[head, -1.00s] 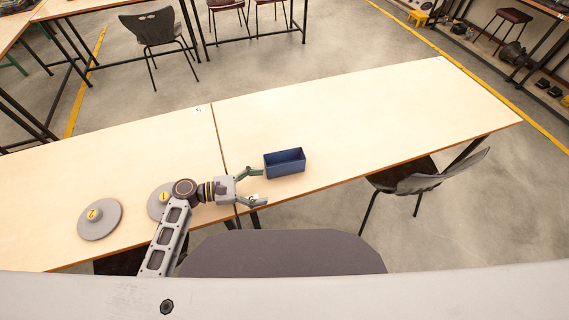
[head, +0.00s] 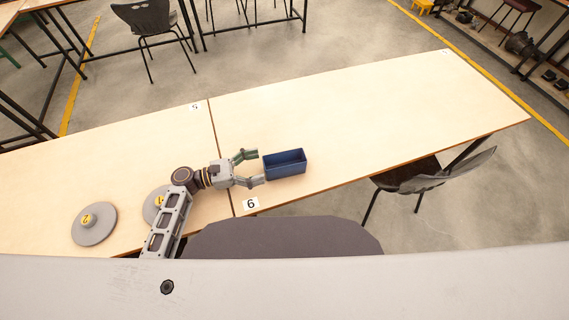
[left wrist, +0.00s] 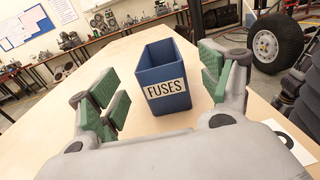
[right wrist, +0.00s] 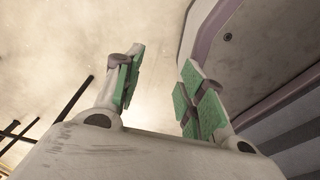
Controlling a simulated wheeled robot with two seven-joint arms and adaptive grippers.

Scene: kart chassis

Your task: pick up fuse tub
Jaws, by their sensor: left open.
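The fuse tub is a blue open-topped rectangular box (head: 285,170) on the light wooden table, near its front edge. Its near end carries a white FUSES label in the left wrist view (left wrist: 166,88). My left gripper (head: 255,168) is open at the tub's left end, its fingers pointing toward it. In the left wrist view the open fingers (left wrist: 160,95) stand on either side of the labelled end, with a gap visible on the left. The tub stands upright and looks empty. My right gripper (right wrist: 158,90) is open and empty in its wrist view, away from the table.
Two grey discs with yellow centres, one clear (head: 94,224) and one partly behind my left arm (head: 154,205), lie at left. A number 6 card (head: 250,204) lies near the table's front edge. A dark chair (head: 425,178) stands at the right front. The table right of the tub is clear.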

